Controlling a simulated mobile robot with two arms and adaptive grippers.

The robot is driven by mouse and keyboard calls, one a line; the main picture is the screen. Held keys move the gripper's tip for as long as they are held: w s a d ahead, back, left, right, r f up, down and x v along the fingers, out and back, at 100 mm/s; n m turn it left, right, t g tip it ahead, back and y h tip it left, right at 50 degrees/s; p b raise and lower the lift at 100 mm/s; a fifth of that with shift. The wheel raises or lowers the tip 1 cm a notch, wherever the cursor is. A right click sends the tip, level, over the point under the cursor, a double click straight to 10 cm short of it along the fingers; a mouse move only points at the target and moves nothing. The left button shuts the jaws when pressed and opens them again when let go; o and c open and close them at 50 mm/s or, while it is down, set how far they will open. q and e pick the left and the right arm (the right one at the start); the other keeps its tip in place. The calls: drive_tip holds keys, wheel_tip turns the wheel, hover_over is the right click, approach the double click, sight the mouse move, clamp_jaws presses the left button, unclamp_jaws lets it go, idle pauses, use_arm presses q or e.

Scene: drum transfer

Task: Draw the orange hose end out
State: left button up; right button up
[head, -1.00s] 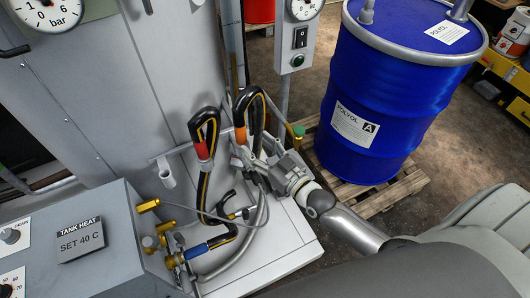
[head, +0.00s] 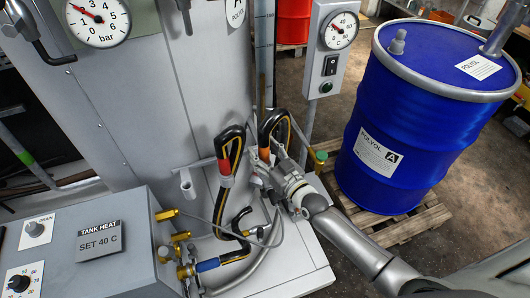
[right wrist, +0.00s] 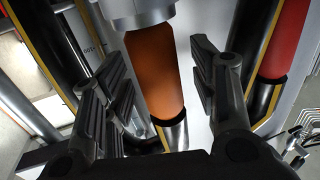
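The orange hose end (head: 264,154) is an orange sleeve on a black hose with a yellow stripe, hanging in a loop beside the grey tank. In the right wrist view the orange sleeve (right wrist: 155,75) is upright between my fingers, below a light metal collar (right wrist: 138,12). My right gripper (head: 262,174) is at the sleeve's lower end in the head view. Its fingers (right wrist: 160,80) are spread either side of the sleeve, with a gap visible on each side. The lower tip of the hose end is hidden behind the gripper. My left gripper is not in view.
A red-banded hose (head: 225,168) hangs just left of the orange one. A blue drum (head: 400,120) stands on a wooden pallet (head: 425,215) to the right. A gauge post (head: 330,60) rises behind. Brass valves and a blue-banded hose (head: 207,265) lie lower left.

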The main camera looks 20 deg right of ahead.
sight(264, 145)
clamp_jaws()
drive_tip(key=shift+r, duration=0.1)
drive_tip(key=shift+r, duration=0.1)
drive_tip(key=shift+r+p, duration=2.05)
drive_tip(key=shift+p, duration=0.05)
wheel_tip(264, 145, up, 4)
drive_tip(key=p, duration=0.4)
